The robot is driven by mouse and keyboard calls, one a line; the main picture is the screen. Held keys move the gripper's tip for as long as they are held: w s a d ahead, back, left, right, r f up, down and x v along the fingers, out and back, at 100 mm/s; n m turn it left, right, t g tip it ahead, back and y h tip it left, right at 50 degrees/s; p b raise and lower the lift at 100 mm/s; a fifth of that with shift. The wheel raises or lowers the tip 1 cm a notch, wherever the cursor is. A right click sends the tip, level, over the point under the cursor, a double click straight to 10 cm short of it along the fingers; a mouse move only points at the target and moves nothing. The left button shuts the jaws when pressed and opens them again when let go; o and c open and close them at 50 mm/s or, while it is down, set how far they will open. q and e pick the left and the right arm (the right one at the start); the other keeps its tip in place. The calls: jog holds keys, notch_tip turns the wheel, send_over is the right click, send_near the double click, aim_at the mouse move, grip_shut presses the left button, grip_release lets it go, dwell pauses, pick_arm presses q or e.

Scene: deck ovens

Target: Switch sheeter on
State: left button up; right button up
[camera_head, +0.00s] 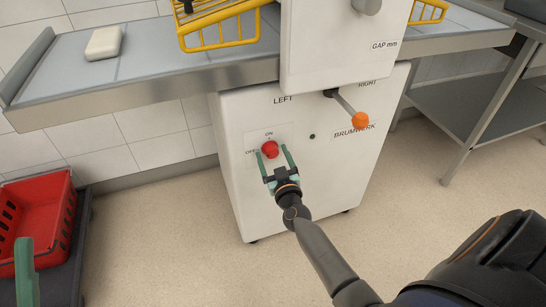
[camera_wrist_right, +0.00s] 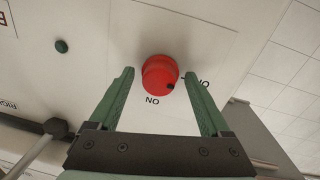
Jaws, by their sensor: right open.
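The sheeter (camera_head: 232,140) is a white machine with a grey belt table. On its front is a red round switch knob (camera_head: 270,149), with ON printed above it and OFF to its left. My right gripper (camera_head: 272,158) is open, its green fingers on either side of the knob. In the right wrist view the knob (camera_wrist_right: 160,74) shows between and just beyond the open fingertips, with a dark mark on its rim near the lettering at its right. I cannot tell whether the fingers touch it. A green finger of my left gripper (camera_head: 25,270) shows at the lower left.
A lever with an orange ball (camera_head: 360,121) sticks out right of the knob. A small dark green button (camera_head: 312,136) lies between them. A dough piece (camera_head: 104,43) rests on the belt. A red crate (camera_head: 35,222) stands at left and a steel table (camera_head: 470,110) at right.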

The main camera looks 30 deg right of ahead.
jog(key=shift+c, duration=0.3)
jog(key=shift+d, duration=0.1)
jog(key=c, duration=1.2)
